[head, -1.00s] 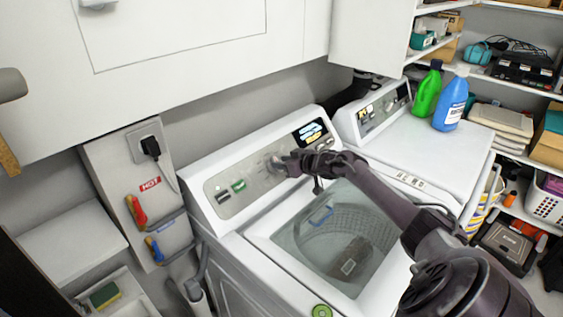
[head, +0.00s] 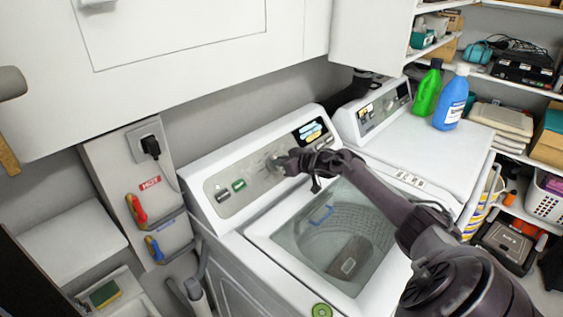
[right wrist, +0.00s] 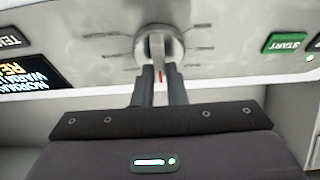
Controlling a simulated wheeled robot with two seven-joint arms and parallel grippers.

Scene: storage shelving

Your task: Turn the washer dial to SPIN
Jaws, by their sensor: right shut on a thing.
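The washer (head: 250,240) stands with its lid area open over the drum. Its dial (head: 274,162) sits in the middle of the grey control panel (head: 245,180). My right gripper (head: 283,162) reaches the dial from the right. In the right wrist view the right gripper (right wrist: 159,80) is shut on the handle of the dial (right wrist: 158,45), with a small red mark below it. Faint labels ring the dial, too blurred to read fully. My left gripper is not in view.
A green START button (right wrist: 287,43) and a lit display (right wrist: 30,75) flank the dial. A second machine (head: 425,150) stands at right with a green bottle (head: 427,88) and a blue bottle (head: 451,100) on it. A white cabinet (head: 190,60) hangs above the washer.

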